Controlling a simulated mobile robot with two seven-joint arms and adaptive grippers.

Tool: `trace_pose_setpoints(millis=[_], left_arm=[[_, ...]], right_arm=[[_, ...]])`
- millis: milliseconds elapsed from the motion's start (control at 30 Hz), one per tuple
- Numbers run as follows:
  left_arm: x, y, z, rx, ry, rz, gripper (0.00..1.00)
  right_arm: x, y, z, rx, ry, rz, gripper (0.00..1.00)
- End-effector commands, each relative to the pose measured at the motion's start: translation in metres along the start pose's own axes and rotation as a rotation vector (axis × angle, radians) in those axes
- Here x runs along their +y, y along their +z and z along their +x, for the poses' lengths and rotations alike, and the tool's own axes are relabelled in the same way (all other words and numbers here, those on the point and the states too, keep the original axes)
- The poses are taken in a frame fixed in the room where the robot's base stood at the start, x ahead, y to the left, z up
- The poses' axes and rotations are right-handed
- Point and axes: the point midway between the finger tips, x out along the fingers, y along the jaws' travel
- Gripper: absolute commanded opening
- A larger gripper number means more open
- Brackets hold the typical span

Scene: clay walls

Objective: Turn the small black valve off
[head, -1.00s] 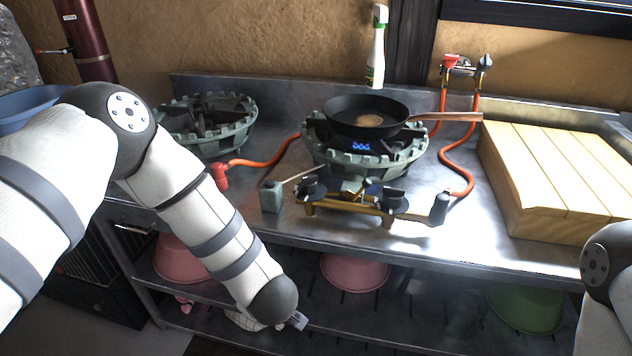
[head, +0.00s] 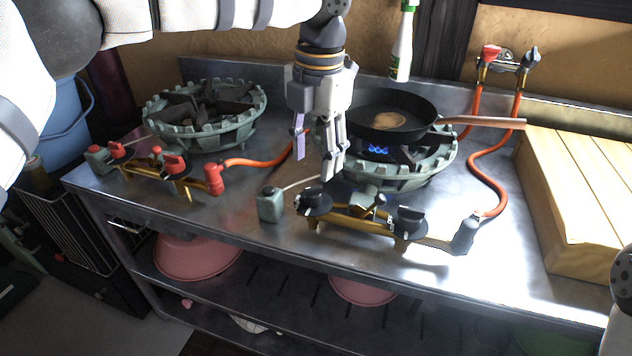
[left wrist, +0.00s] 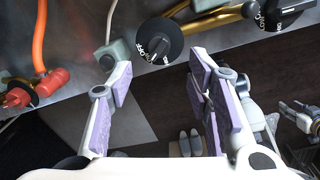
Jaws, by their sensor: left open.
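Two black valve knobs sit on the brass gas pipe of the right stove: a left knob (head: 314,202) and a right knob (head: 408,222). I cannot tell which is the small one. A blue flame (head: 378,150) burns under the pan. My left gripper (head: 318,158) points down, open and empty, above and behind the left knob in the head view. In the left wrist view, the left knob (left wrist: 160,40) shows just beyond the gap between the open fingers (left wrist: 160,68), not touched. The right knob (left wrist: 278,14) is farther right there.
A black frying pan (head: 382,118) with food sits on the right stove, its handle pointing right. A red-valved stove (head: 205,115) stands left. Orange hoses (head: 480,165) run to wall taps (head: 508,62). A wooden board (head: 585,190) fills the right end.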

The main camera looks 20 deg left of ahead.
Motion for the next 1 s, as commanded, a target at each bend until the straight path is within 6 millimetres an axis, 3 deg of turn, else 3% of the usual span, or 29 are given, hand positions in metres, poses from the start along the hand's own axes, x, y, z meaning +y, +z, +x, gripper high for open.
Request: trace_pose_setpoints(millis=[100,300,633,667,867,1000], left_arm=[[0.000,-0.001,0.032,0.004,0.001,0.002,0.46],[0.001,0.000,0.067,0.002,0.003,0.001,0.46],[0.001,0.000,0.074,-0.001,0.004,0.002,0.46],[0.001,0.000,0.074,-0.001,0.004,0.002,0.43],[0.001,0.000,0.074,-0.001,0.004,0.003,0.00],[0.001,0.000,0.074,-0.001,0.004,0.004,0.00]], right_arm=[[0.000,0.000,0.001,-0.001,0.000,0.000,0.40],[0.000,0.000,0.001,-0.002,0.000,0.000,0.40],[0.000,0.000,0.001,-0.002,0.000,0.000,0.40],[0.000,0.000,0.001,-0.002,0.000,0.000,0.40],[0.000,0.000,0.001,-0.002,0.000,0.000,0.40],[0.000,0.000,0.001,-0.002,0.000,0.000,0.40]])
